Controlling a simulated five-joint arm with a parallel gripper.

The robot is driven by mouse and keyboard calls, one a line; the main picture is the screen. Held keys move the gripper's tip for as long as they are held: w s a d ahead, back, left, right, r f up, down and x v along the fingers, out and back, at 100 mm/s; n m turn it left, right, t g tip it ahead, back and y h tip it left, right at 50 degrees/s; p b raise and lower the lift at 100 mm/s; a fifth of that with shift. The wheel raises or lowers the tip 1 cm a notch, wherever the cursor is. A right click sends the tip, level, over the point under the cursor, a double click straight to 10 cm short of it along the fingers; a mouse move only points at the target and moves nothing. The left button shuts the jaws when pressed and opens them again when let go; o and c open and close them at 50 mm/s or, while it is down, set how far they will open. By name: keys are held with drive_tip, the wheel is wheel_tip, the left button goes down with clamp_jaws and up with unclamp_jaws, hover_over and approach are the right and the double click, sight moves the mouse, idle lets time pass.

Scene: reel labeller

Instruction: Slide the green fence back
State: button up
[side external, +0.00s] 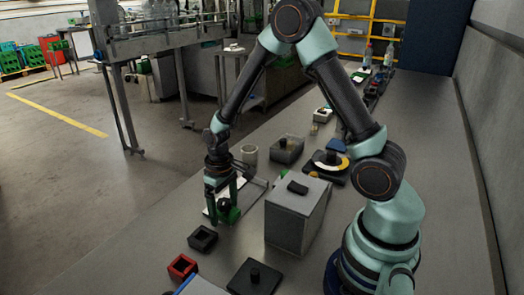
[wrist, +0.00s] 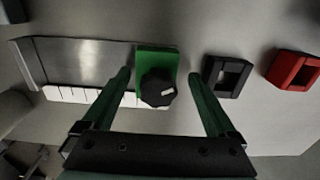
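The green fence (wrist: 156,58) carries a black knob (wrist: 157,88) with a white mark. It sits at the right end of a flat metal track (wrist: 85,60) that has a row of white pieces along its lower edge in the wrist view. My gripper (wrist: 160,76) is open, with one green finger on the left of the knob and one on the right; gaps show on both sides. In the side external view my gripper (side external: 222,190) points down over the fence (side external: 232,213), low at the near end of the track; the fingers partly hide the fence there.
A black square holder (side external: 203,238) and a red one (side external: 182,267) lie nearby on the bench. A grey box (side external: 295,220) stands to the right of the track, and a dark plate with a knob (side external: 254,278) lies in front. A grey cup (side external: 249,154) stands behind.

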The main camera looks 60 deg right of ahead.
drive_tip(key=shift+r, duration=0.1)
wheel_tip(320, 180, up, 12)
idle(0.5)
wheel_tip(320, 180, up, 6)
drive_tip(key=t, duration=0.2)
hover_over(231, 217)
drive_tip(key=s+a+r+t, duration=0.1)
drive_tip(key=s+r+t, duration=0.2)
drive_tip(key=s+r, duration=0.2)
drive_tip(key=shift+s+r+t, duration=0.2)
drive_tip(key=shift+s+t, duration=0.1)
drive_tip(key=shift+s, duration=0.55)
